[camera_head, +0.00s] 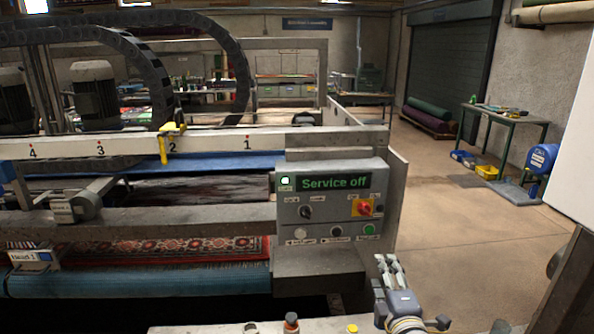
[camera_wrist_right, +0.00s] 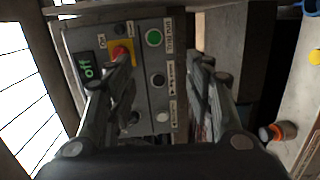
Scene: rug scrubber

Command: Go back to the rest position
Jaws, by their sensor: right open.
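My right gripper (camera_head: 385,262) is at the bottom of the head view, right of and in front of the grey control panel (camera_head: 290,235). In the right wrist view its two fingers (camera_wrist_right: 165,72) stand apart with nothing between them. The panel (camera_wrist_right: 140,45) shows behind them, turned on its side. The panel's display (camera_head: 334,182) reads "Service off". Below it are a black knob (camera_head: 306,212), a red knob (camera_head: 365,207) on a yellow plate, and a row of buttons with a green one (camera_head: 369,229) at the right. My left gripper is not in view.
The rug machine fills the left, with a red patterned rug (camera_head: 185,252) and a blue roller (camera_head: 140,282). An orange-capped bottle (camera_head: 291,322) stands at the front edge. A green table (camera_head: 505,115) and blue drum (camera_head: 541,158) stand at the right. The floor (camera_head: 450,215) between is clear.

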